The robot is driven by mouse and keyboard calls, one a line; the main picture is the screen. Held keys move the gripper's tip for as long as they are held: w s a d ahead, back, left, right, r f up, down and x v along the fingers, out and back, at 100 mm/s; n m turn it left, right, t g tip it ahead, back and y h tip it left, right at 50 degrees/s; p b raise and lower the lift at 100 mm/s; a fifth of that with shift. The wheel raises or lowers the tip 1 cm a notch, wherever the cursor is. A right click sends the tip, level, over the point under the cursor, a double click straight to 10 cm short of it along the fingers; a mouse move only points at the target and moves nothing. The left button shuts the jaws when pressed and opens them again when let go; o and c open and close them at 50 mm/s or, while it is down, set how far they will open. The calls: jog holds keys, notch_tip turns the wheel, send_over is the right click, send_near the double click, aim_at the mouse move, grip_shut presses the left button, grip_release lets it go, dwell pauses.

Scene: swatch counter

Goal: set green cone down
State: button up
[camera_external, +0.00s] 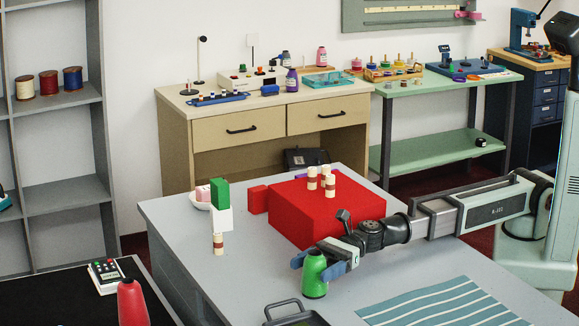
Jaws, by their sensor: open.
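The green cone (314,283) stands upright on the grey table (228,290), near its front middle. Its base appears to rest on the table top. My gripper (317,264) is at the cone's upper part, reaching in from the right, with one blue finger on either side of it. The fingers are open. Whether a finger still touches the cone cannot be told from this view. The fingers hide part of the cone's upper sides.
Behind the cone is a large red block (290,215) bearing several cream-and-brown cylinders (330,187). White and green blocks (220,219) stand left. A striped teal mat (440,305) and dark handled tray (295,319) lie nearby. A red cone (131,303) stands on the black-topped table.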

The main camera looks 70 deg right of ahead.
aim_at(338, 282)
jog(key=v, duration=0.3)
jog(key=s+v, duration=0.1)
jog(key=v, duration=0.3)
jog(key=shift+r, duration=0.2)
dwell(0.5)
